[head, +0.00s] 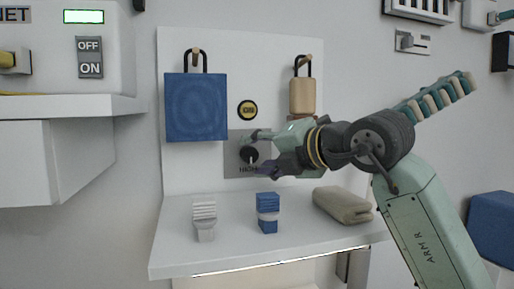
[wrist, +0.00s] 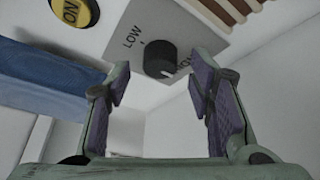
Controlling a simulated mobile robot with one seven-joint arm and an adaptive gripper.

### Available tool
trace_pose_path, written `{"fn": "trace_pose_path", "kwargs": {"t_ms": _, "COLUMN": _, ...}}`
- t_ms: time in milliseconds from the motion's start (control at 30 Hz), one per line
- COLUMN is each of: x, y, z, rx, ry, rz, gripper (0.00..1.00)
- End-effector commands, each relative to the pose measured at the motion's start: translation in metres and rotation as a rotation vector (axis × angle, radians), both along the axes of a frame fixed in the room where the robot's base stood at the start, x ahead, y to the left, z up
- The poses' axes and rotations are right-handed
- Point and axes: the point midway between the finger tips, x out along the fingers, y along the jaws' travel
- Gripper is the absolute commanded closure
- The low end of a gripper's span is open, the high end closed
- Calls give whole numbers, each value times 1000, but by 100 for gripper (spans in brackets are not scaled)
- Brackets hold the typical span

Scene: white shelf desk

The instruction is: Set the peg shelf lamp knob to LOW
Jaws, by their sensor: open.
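The dark round lamp knob (head: 249,155) sits on a grey plate (head: 233,165) on the white peg panel. A small pale mark on the knob appears turned toward that lower-right label. My gripper (head: 262,155) is open just in front of and to the right of the knob. In the wrist view its purple-padded fingers (wrist: 164,90) are on either side below the knob, apart from it.
A yellow ON button (head: 247,110) is above the plate. A blue bag (head: 196,107) and a tan bag (head: 303,96) hang on pegs. The white shelf (head: 180,255) holds a white item (head: 204,217), a blue one (head: 268,212) and a tan pouch (head: 343,205). Its front underside is lit.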

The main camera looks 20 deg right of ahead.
Motion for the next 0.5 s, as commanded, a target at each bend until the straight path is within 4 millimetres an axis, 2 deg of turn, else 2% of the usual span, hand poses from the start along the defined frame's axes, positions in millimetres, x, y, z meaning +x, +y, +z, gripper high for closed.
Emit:
{"fn": "trace_pose_path", "kwargs": {"t_ms": 133, "x": 8, "y": 4, "z": -2, "rx": 0, "ry": 1, "rz": 1, "gripper": 52}}
{"fn": "trace_pose_path", "kwargs": {"t_ms": 400, "x": 8, "y": 4, "z": -3, "rx": 0, "ry": 1, "rz": -1, "gripper": 52}}
{"fn": "trace_pose_path", "kwargs": {"t_ms": 500, "x": 8, "y": 4, "z": -3, "rx": 0, "ry": 1, "rz": 1, "gripper": 58}}
